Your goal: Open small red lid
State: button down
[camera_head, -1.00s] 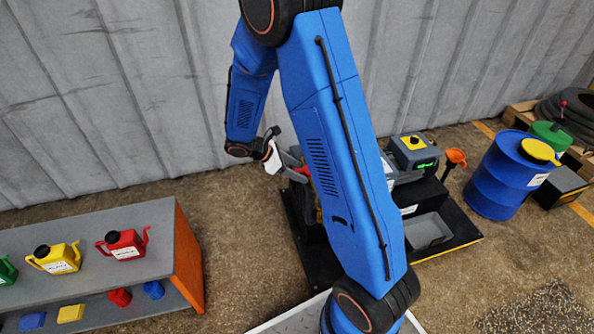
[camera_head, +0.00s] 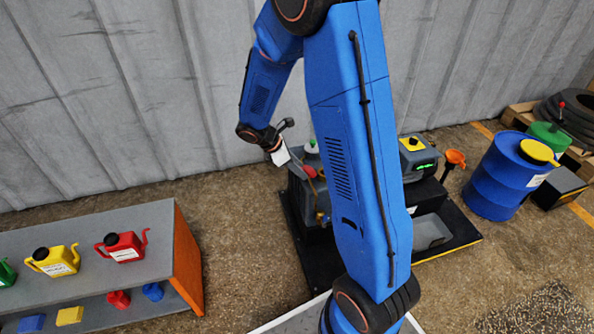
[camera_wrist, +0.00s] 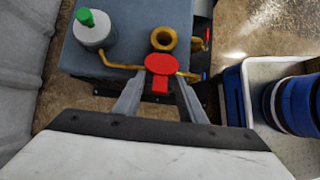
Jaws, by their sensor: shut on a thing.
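The small red lid (camera_wrist: 160,64) is a round disc with a narrow tab, in the middle of the wrist view. My gripper (camera_wrist: 160,88) has one finger on each side of the tab and is shut on the lid. The lid is just in front of a brass filler neck (camera_wrist: 163,38), whose round opening shows uncovered. Whether lid and neck still touch, I cannot tell. In the head view the red lid (camera_head: 310,171) shows small at the end of my gripper (camera_head: 301,167), beside my blue arm, which hides part of the machine.
A grey tank (camera_wrist: 110,55) with a green-topped white cap (camera_wrist: 92,28) and brass pipes lies around the neck. A shelf (camera_head: 120,230) with coloured cans stands left. A blue barrel (camera_head: 495,180) stands right. Open floor lies between shelf and machine.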

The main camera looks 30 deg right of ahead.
jog(key=shift+d+r, duration=0.2)
jog(key=shift+r, duration=0.1)
jog(key=c, duration=1.1)
grip_release()
jog(key=v, duration=1.7)
jog(key=shift+a+r, duration=0.1)
jog(key=shift+a, duration=0.1)
